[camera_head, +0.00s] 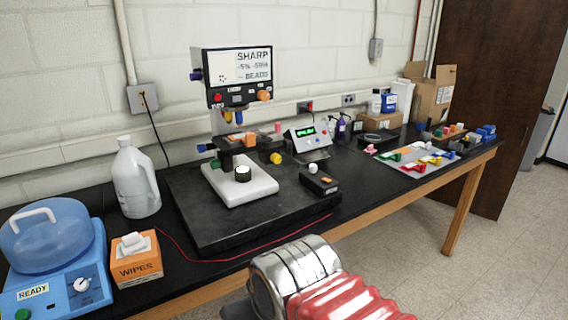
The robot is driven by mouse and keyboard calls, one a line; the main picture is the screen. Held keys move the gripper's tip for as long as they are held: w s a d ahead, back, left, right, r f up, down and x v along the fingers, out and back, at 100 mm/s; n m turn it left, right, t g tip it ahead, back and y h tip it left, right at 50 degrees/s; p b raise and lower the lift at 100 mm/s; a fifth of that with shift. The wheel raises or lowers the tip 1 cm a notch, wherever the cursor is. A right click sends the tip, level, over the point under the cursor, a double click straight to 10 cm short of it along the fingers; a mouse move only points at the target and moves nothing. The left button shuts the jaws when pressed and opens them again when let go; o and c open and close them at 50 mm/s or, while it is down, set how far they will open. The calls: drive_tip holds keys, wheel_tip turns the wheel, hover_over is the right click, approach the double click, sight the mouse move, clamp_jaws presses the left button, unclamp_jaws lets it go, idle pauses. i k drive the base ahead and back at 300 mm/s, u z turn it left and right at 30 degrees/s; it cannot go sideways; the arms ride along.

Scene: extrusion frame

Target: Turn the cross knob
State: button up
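No knob shows a clear cross shape at this size. A white knob (82,285) sits on the front of the blue device at the lower left, and I cannot tell whether it is a cross. An orange knob (264,95) is on the front of the SHARP machine (238,68), and a yellow knob (276,158) is low on its right. My silver and red arm link rises from the bottom middle, in front of the bench. My gripper's fingers do not show.
The black bench (200,277) runs along the wall. A wipes box (136,260) and a white jug (134,180) stand between the blue device and the machine. A black controller (320,182) lies right of the machine's white plate (240,188). A red wire crosses the bench front.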

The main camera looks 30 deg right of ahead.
sight(275, 157)
drive_tip(key=u, duration=0.05)
drive_tip(key=i, duration=1)
drive_tip(key=z, duration=0.05)
